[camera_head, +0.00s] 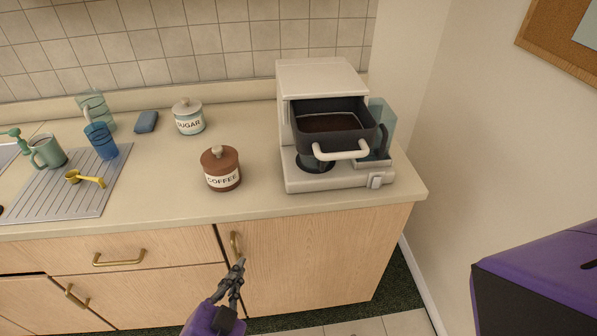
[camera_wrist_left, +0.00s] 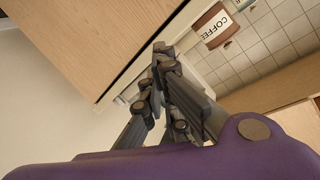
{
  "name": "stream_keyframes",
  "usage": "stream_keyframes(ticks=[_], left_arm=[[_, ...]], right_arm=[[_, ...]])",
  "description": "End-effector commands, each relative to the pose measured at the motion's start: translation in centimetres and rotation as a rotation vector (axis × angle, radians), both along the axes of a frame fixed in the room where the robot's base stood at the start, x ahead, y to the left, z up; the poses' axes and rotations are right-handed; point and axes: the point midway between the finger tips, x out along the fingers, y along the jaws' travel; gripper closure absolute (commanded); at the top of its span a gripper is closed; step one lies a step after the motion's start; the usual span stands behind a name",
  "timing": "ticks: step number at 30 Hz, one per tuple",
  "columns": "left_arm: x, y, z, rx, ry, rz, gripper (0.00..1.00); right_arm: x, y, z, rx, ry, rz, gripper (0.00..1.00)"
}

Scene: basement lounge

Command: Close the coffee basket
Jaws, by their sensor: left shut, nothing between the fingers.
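The coffee basket (camera_head: 332,124) is a dark drawer-like tray with a white handle (camera_head: 340,151). It sticks out of the front of the white coffee maker (camera_head: 322,80), and dark coffee grounds (camera_head: 325,122) show inside it. My left gripper (camera_head: 241,262) is shut and empty, in front of the cabinet and below the counter edge, left of and lower than the coffee maker. It also shows in the left wrist view (camera_wrist_left: 160,48), with its fingertips together. My right gripper is not in view.
A brown coffee jar (camera_head: 222,169) and a sugar jar (camera_head: 189,117) stand left of the coffee maker. The cabinet's brass handle (camera_head: 234,244) is close to my left gripper. A wall bounds the right.

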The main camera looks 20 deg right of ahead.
Motion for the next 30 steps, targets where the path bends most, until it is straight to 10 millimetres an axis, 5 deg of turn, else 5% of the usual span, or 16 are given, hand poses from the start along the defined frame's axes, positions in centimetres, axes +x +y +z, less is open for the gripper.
stream_keyframes(ticks=[1, 3, 6, 9, 16, 30], left_arm=[[-0.2, -3.5, 4.1, 0.08, -0.153, -0.124, 1.0], [-1.9, -7.4, 8.9, 0.203, -0.372, -0.268, 1.0], [-6.0, -11.2, 14.4, 0.377, -0.687, -0.424, 1.0], [-9.2, -12.7, 17.3, 0.507, -0.912, -0.49, 1.0], [-11.0, -13.8, 19.3, 0.605, -1.073, -0.511, 1.0], [-6.3, -21.4, 20.8, 0.603, -1.074, -0.508, 1.0]], right_arm=[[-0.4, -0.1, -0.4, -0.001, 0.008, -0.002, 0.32], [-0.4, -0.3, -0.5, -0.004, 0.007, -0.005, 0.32], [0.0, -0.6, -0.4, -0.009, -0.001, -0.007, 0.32], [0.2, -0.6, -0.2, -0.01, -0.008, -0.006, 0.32], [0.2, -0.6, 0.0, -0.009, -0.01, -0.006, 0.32], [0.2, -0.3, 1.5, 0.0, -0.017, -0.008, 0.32]])
